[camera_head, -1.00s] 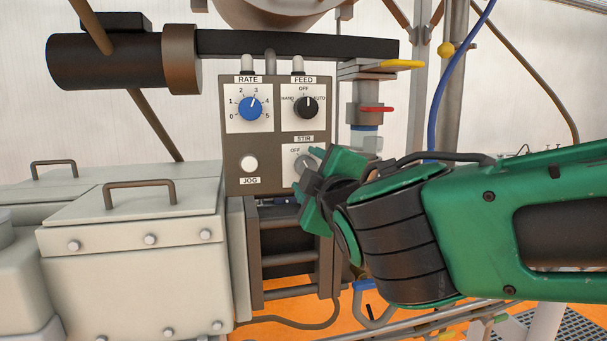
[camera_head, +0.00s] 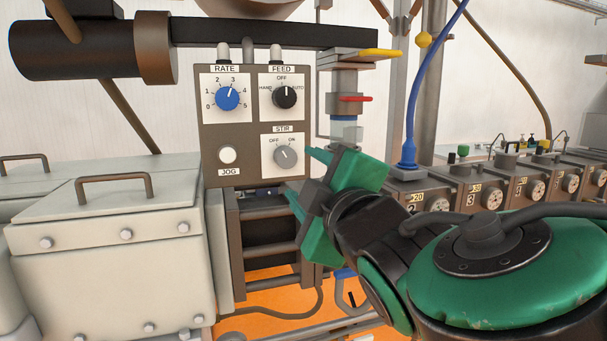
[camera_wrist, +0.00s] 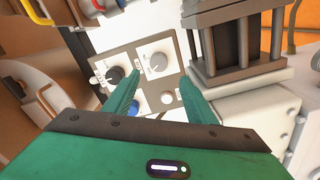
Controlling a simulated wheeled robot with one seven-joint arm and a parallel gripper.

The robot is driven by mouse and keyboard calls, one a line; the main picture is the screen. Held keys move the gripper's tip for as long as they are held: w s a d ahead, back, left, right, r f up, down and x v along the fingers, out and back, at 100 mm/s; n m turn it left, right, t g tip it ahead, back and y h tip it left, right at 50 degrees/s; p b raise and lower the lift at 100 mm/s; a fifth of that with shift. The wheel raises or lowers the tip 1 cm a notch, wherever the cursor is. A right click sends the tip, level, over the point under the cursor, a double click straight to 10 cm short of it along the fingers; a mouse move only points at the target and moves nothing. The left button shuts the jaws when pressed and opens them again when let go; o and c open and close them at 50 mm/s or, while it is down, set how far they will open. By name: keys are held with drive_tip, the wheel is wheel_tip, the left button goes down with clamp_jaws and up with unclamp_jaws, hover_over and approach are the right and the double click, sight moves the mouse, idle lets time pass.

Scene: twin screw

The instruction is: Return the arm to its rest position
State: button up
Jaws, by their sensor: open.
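My gripper (camera_head: 300,172) is open and empty, just right of and below the grey STIR knob (camera_head: 285,155) on the control box (camera_head: 211,140). No contact with the knob shows. The knob's pointer appears tilted to the upper left, though its exact setting is hard to read. In the wrist view, my two green fingers (camera_wrist: 158,78) are spread apart, facing the box, with the STIR knob (camera_wrist: 155,63) beyond them. My arm is bent in the lower right of the head view.
The box also carries a blue RATE knob (camera_head: 227,97), a black FEED knob (camera_head: 284,95) and a white JOG button (camera_head: 227,154). A valve with a red handle (camera_head: 355,98) stands above my gripper. A blue hose (camera_head: 410,100) and a row of dial units (camera_head: 480,190) are at right.

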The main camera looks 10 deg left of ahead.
drive_tip(key=shift+d, duration=0.1)
drive_tip(key=w+d+f+m+h, duration=0.3)
drive_tip(key=w+d+f, duration=0.1)
drive_tip(key=d, duration=0.3)
drive_tip(key=w+d+f+m+h, duration=0.3)
drive_tip(key=w+d+f, duration=0.15)
drive_tip(key=d, duration=0.35)
drive_tip(key=d+f+m+g+h, duration=0.3)
drive_tip(key=d+f, duration=0.1)
drive_tip(key=d, duration=0.5)
drive_tip(key=d+f+m+g+h, duration=0.25)
drive_tip(key=d+f, duration=0.25)
drive_tip(key=d, duration=0.5)
drive_tip(key=s+d+f+m+g, duration=0.3)
drive_tip(key=s+d+f+m, duration=0.15)
drive_tip(key=d, duration=0.25)
drive_tip(key=s+d+f+m+g, duration=0.2)
drive_tip(key=s+d+f+m, duration=0.15)
drive_tip(key=s+d, duration=0.35)
drive_tip(key=s+d+f+m+g+y, duration=0.1)
drive_tip(key=s+d+f+m+g, duration=0.1)
drive_tip(key=s, duration=0.5)
drive_tip(key=s+d+f+m+g+y, duration=0.1)
drive_tip(key=s+m, duration=0.3)
drive_tip(key=s, duration=0.4)
drive_tip(key=shift+d+f+g, duration=0.55)
drive_tip(key=shift+f+g, duration=0.15)
drive_tip(key=shift+g, duration=0.15)
drive_tip(key=shift+w, duration=0.1)
